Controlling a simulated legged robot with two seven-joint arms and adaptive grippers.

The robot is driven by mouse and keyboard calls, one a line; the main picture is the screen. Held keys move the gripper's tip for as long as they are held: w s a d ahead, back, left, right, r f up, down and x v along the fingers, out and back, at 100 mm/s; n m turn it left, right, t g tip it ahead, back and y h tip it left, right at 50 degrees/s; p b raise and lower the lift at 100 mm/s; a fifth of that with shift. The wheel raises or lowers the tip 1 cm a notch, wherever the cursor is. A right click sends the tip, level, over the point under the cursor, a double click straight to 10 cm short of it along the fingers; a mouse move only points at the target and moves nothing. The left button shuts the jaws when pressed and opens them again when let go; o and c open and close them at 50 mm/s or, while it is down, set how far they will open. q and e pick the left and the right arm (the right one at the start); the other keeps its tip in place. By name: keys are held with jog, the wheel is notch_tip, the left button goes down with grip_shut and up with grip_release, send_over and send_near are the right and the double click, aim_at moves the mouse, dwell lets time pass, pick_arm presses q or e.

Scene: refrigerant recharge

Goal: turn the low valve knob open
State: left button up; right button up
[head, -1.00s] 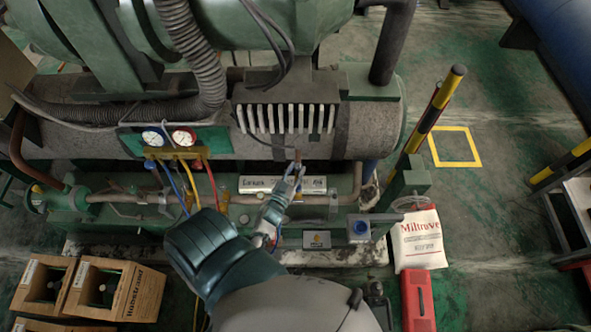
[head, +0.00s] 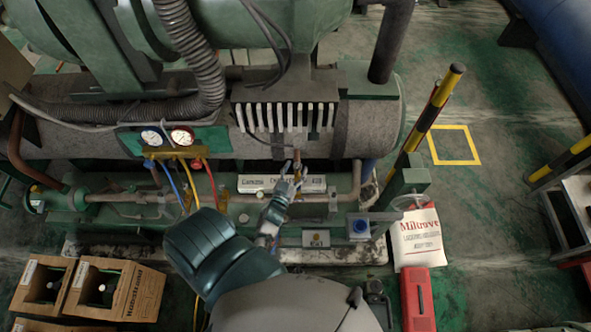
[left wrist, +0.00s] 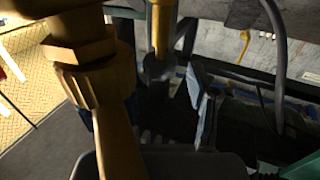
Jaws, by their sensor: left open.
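The gauge manifold (head: 172,152) hangs on the machine at left in the head view, with two round dials, a blue knob (head: 149,164) at its left end and a red knob (head: 196,163) at its right end. I cannot read which knob is labelled low. My left gripper (head: 291,174) is open, well to the right of the manifold, in front of the white label plate (head: 253,184). A copper-coloured fitting (head: 297,158) shows at its fingertips; contact cannot be told. In the left wrist view, one dark finger (left wrist: 202,105) shows beside a large brass fitting (left wrist: 88,65). My right gripper is not in view.
Blue, yellow and red hoses hang below the manifold. A blue round fitting (head: 359,227) sits on the machine base. A white bag (head: 417,238), a red case (head: 417,298) and cardboard boxes (head: 115,290) stand on the floor. A yellow-black post (head: 432,110) stands at right.

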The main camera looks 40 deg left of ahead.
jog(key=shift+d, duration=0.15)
pick_arm(q)
jog(key=v, duration=1.2)
jog(key=a+m+g+h+b, duration=0.2)
jog(key=a+m+h+b, duration=0.7)
jog(key=a+h, duration=0.5)
jog(key=shift+m+h, duration=0.6)
jog(key=x, duration=1.6)
jog(key=shift+d+f, duration=0.4)
jog(key=shift+d, duration=0.1)
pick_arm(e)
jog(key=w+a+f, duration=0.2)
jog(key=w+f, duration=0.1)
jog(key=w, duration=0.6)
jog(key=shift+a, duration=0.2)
